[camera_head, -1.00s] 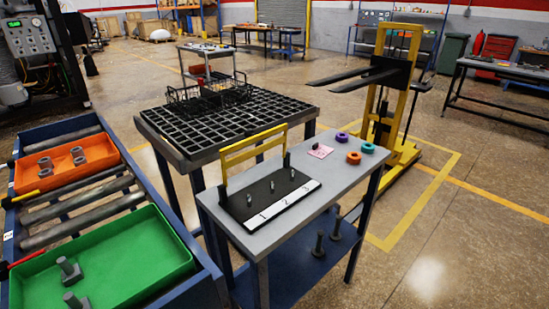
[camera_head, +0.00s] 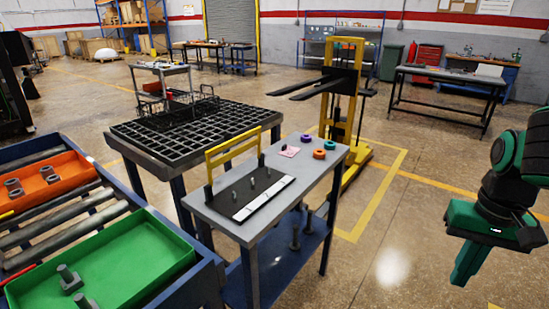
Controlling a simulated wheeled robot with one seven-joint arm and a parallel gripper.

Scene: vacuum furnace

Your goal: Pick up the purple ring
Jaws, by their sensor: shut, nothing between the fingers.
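The small purple ring (camera_head: 306,138) lies flat on the grey table (camera_head: 268,205), near its far right end. An orange ring (camera_head: 319,154) and a teal ring (camera_head: 330,145) lie close to it on the same top. My gripper (camera_head: 465,280) is at the right side of the view, green and black, pointing down in front of open floor. Its fingers look shut with nothing held. It is well apart from the table and the rings.
A yellow forklift stacker (camera_head: 345,95) stands behind. A black grid table (camera_head: 190,128) and a green tray (camera_head: 120,265) are left.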

